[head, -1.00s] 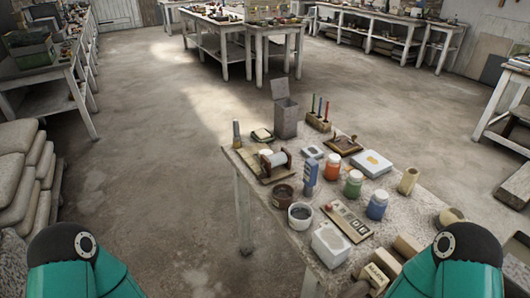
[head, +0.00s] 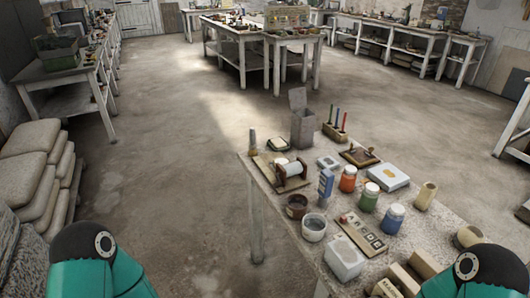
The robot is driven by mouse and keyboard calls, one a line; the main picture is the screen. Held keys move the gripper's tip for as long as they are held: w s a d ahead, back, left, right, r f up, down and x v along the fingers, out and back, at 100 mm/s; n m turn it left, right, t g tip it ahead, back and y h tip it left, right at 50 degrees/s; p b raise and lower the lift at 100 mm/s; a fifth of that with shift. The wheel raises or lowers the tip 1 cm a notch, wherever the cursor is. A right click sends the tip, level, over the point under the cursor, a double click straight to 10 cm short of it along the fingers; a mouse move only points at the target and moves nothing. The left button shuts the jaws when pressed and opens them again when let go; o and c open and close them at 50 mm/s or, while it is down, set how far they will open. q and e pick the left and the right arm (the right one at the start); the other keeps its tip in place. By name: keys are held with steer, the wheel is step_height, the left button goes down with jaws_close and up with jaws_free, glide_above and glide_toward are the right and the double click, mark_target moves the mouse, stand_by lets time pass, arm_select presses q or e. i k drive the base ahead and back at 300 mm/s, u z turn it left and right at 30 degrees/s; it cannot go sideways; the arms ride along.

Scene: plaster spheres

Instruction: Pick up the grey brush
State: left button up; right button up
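I cannot make out a grey brush for certain in the head view. A small upright item with a greyish top and tan lower part (head: 253,143) stands at the far left corner of the near worktable (head: 284,228); it is too small to tell whether it is a brush. Several other small things stand close together on that table. Neither gripper is in view; only upper parts of my two teal arms show at the bottom left and bottom right.
Stacked sacks (head: 30,165) lie at left. The floor left of the table is open.

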mark_target(253, 147)
steer(key=z, duration=1.3)
steer(key=i, duration=0.1)
steer(key=u, duration=2.75)
steer(key=i, duration=3.15)
steer(key=z, duration=1.45)
steer(key=i, duration=0.15)
steer(key=z, duration=1.55)
